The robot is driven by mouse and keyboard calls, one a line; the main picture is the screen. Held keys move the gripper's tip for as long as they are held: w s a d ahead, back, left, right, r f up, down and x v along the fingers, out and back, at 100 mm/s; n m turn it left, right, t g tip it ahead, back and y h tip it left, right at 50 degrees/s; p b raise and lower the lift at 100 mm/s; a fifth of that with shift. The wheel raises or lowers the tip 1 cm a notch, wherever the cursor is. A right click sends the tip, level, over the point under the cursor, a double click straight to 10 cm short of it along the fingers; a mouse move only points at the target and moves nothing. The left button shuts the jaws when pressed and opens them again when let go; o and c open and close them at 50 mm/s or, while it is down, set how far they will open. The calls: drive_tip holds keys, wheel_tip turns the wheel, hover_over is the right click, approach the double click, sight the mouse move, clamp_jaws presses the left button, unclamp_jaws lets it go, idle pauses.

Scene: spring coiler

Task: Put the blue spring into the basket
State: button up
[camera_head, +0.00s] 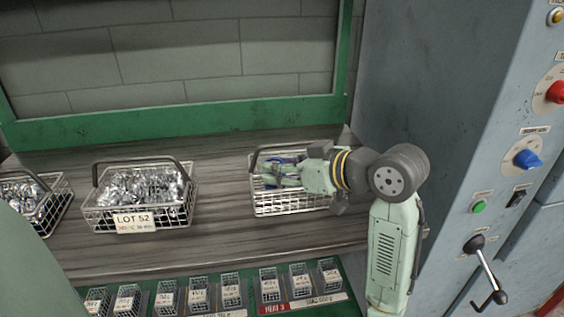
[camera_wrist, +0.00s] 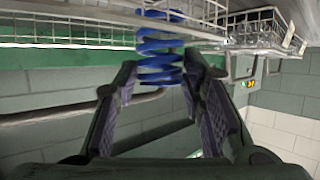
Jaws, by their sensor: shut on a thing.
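The blue spring (camera_head: 288,159) shows in part between my gripper's fingers in the head view. In the wrist view the spring (camera_wrist: 160,50) stands out clearly, clasped between the two fingertips. My gripper (camera_head: 274,173) is shut on it, with the arm reaching in from the right. It is over or inside the opening of the right-hand wire basket (camera_head: 290,208), which looks otherwise empty. Whether the spring touches the basket floor cannot be told. The wrist view seems upside down, with basket wire (camera_wrist: 70,12) along its top. My gripper hides the basket's right part.
A wire basket (camera_head: 97,216) full of metal springs, labelled LOT 52, stands to the left, and another (camera_head: 45,228) is at the far left. Small labelled bins (camera_head: 269,283) line the front. A grey machine cabinet (camera_head: 440,90) with controls rises at right. Bare shelf lies between baskets.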

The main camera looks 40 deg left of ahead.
drive_tip(key=shift+f, duration=0.1)
drive_tip(key=shift+f+b, duration=0.4)
drive_tip(key=shift+f, duration=0.15)
drive_tip(key=o, duration=1.3)
